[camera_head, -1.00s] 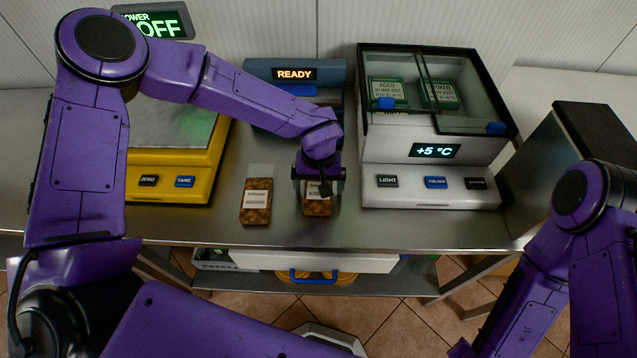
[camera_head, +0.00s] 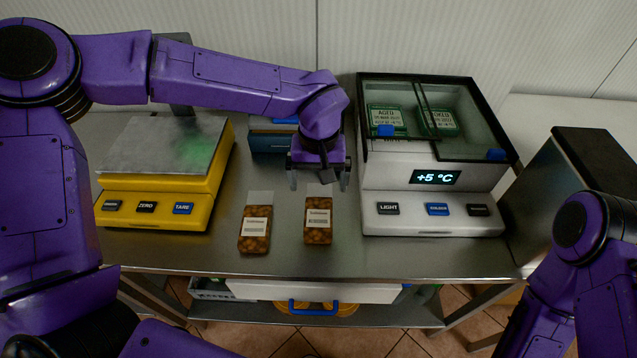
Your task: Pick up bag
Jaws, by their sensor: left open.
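Two clear bags with brown contents and white labels lie on the steel counter. The left bag (camera_head: 255,232) is slightly tilted in the picture, and the right bag (camera_head: 318,222) lies nearly straight. My left gripper (camera_head: 319,180) is open and empty, with its fingers apart. It hangs above the counter, just behind the top end of the right bag, and appears clear of it. My right arm comes in at the lower right, but its gripper is out of the picture.
A yellow scale (camera_head: 160,195) stands on the left. A blue device (camera_head: 270,140) is behind my left gripper, partly hidden by my arm. A white cooler (camera_head: 435,215) with a glass top reading +5 °C stands on the right. Bare counter (camera_head: 400,257) lies along the front edge.

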